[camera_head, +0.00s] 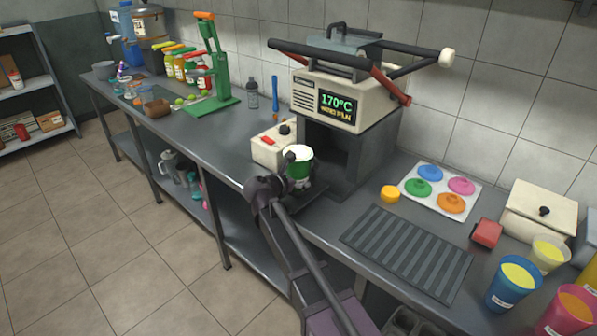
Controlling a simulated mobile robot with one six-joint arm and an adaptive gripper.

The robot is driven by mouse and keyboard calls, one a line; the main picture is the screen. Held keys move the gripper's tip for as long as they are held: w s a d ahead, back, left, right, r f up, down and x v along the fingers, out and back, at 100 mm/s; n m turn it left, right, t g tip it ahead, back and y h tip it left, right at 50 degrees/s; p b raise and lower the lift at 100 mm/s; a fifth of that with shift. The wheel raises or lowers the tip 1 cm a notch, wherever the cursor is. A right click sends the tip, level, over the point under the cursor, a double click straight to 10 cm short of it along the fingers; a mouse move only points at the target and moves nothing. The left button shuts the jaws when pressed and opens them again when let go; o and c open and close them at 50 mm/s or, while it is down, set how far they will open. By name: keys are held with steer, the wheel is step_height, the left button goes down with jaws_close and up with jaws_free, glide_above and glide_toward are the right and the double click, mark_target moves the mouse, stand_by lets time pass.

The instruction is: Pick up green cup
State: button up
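A green cup (300,169) with a pale rim is upright at the front of the press machine, over its dark base plate (318,192). My gripper (296,168) comes in from the front left, with dark finger parts against the cup's left side and beneath it. The far side of the grip is hidden by the cup, so I cannot tell whether the fingers are closed on it. I also cannot tell whether the cup rests on the plate or hangs just above it.
The press (345,105), showing 170°C, stands close behind the cup. A cream box (268,152) is just left. A ridged dark mat (408,252), a tray of coloured lids (412,204) and blue (510,290) and pink cups (567,314) lie right.

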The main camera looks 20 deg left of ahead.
mark_target(297, 153)
steer(key=c, duration=0.3)
steer(key=shift+s+r+p, duration=0.15)
steer(key=shift+r+p, duration=0.35)
steer(key=shift+r+p, duration=5.3)
steer(key=shift+s+a, duration=1.25)
steer(key=shift+s, duration=1.7)
steer(key=shift+s+a, duration=1.2)
steer(key=shift+s, duration=1.75)
steer(key=shift+s+a, duration=1.25)
steer(key=shift+s, duration=1.7)
steer(key=shift+s+a, duration=0.1)
steer(key=shift+s, duration=0.1)
